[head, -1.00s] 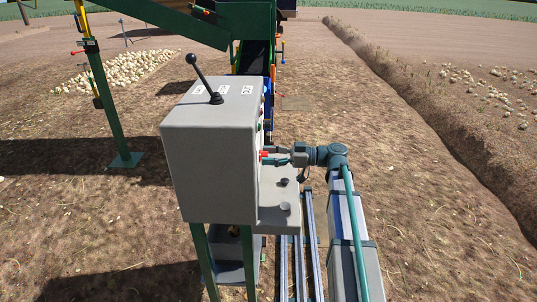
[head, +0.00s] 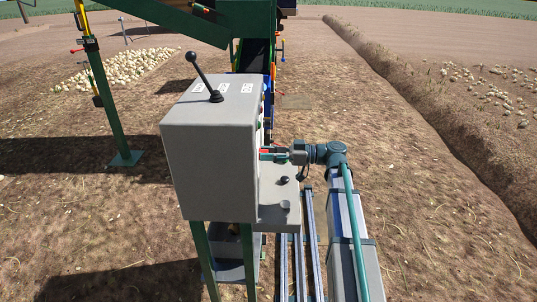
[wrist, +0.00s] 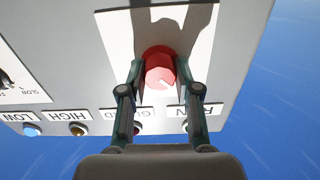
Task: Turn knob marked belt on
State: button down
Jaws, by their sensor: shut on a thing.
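A red round knob (wrist: 159,70) with a white pointer mark sits on a white plate on the control panel (wrist: 225,60). In the wrist view my gripper (wrist: 160,77) has one finger on each side of the knob and is shut on it. The panel appears upside down there, and no "belt" marking is readable by the knob. In the head view my gripper (head: 272,154) reaches in from the right to the side of the grey control box (head: 210,165). Only a little red (head: 265,151) shows at the fingertips.
In the wrist view, labels reading HIGH and LOW sit by small buttons (wrist: 79,129); another dial (wrist: 8,82) is at the left. A black lever (head: 204,78) stands on the box. A grey shelf (head: 270,212) with dark knobs lies below my gripper.

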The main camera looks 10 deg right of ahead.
jog(key=m+p, duration=0.4)
jog(key=m, duration=1.3)
jog(key=shift+w+f, duration=0.1)
jog(key=shift+w, duration=0.05)
jog(key=shift+m, duration=0.4)
jog(key=c, duration=0.8)
grip_release()
jog(key=shift+d, duration=0.1)
